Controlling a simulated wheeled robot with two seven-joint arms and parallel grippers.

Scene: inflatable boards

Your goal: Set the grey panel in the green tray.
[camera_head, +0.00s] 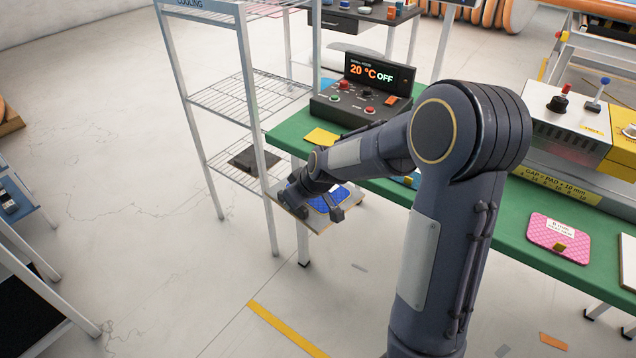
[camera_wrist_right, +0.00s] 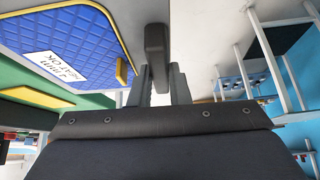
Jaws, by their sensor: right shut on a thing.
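My left gripper is not in view. I cannot make out a green tray.
A wire rack (camera_head: 235,105) marked COOLING stands left of the panel. The green bench (camera_head: 500,240) carries a control box (camera_head: 355,100) reading 20 °C OFF, a yellow card (camera_head: 321,137) and a pink quilted pad (camera_head: 558,238). Floor is open in front.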

